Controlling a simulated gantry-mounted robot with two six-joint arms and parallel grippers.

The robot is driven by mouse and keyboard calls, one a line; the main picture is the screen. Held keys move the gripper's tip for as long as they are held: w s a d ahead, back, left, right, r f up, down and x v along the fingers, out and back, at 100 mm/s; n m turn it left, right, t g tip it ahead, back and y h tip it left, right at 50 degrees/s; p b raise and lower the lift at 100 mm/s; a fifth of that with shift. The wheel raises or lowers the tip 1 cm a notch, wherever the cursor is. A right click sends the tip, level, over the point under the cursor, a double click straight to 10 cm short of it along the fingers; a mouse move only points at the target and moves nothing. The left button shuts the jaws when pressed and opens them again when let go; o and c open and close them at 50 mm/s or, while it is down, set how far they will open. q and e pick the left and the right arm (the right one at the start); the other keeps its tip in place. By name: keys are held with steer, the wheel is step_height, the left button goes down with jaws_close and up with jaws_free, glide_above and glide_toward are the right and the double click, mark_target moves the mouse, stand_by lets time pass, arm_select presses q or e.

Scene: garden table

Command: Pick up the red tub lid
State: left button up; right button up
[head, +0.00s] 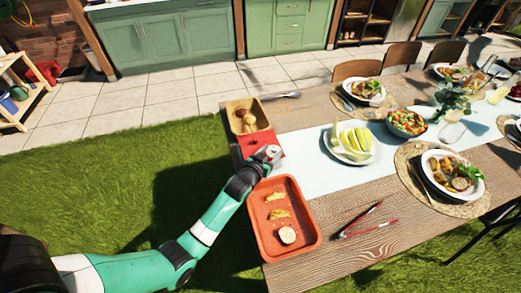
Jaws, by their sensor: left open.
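The red tub lid (252,146) looks like a flat red piece at the left end of the table, between a wooden tray and an orange tray. My left gripper (272,153) is over its right part and hides some of it. The left gripper is open. I cannot tell whether its fingers touch the red piece. My right gripper is not in view.
The wooden tray (261,122) with bread-like food is just behind. The orange tray (311,241) with food is in front. Red-handled tongs (360,222) lie to its right. A plate of melon slices (335,150) and a salad bowl (407,134) stand farther right.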

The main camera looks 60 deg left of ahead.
arm_select(q)
jaws_close()
stand_by(0.5)
steer(key=shift+r+p, duration=0.35)
steer(key=shift+r, duration=0.15)
step_height(320, 180, up, 3)
steer(key=shift+f+p, duration=0.1)
steer(key=shift+p, duration=0.65)
steer(key=s+d+r+p, duration=0.5)
steer(key=s+d+r, duration=0.2)
steer(key=d+r, duration=0.2)
steer(key=d, duration=0.2)
steer(key=shift+s+d+r, duration=0.15)
steer(key=shift+s+d, duration=0.2)
